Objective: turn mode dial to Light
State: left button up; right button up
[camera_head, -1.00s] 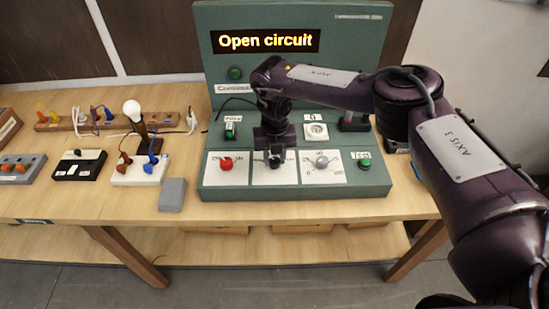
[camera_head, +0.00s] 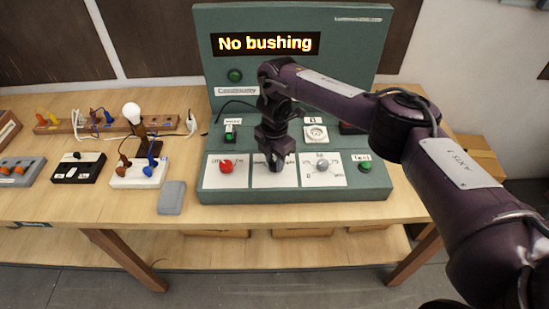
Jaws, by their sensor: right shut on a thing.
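The green test panel (camera_head: 215,193) stands on the table, and its display (camera_head: 265,44) reads "No bushing". On its lower face are a white plate with a red knob (camera_head: 226,166), a middle plate (camera_head: 263,181) and a plate with a grey knob (camera_head: 322,165). My right gripper (camera_head: 276,164) points down over the middle plate and is shut on a knob there, taken to be the mode dial. The gripper hides the dial and most of its markings, so its setting cannot be read. My left gripper is not in view.
A green Test button (camera_head: 365,166) sits right of the grey knob. A grey block (camera_head: 171,197) and a white base (camera_head: 137,176) with a bulb (camera_head: 132,111) stand left of the panel. A black box (camera_head: 79,167) is further left. The table front is clear.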

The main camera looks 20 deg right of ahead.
aim_at(274, 162)
jog(key=m+p, duration=0.1)
jog(key=m, duration=0.3)
jog(key=shift+r+m+p, duration=0.15)
jog(key=shift+m+p, duration=0.15)
jog(key=shift+p, duration=0.1)
jog(key=m+p, duration=0.2)
jog(key=m, duration=0.3)
jog(key=shift+p, duration=0.4)
jog(key=shift+w, duration=0.1)
jog(key=o, duration=1)
jog(key=shift+r, duration=0.3)
notch_tip(274, 162, up, 7)
jog(key=p, duration=0.3)
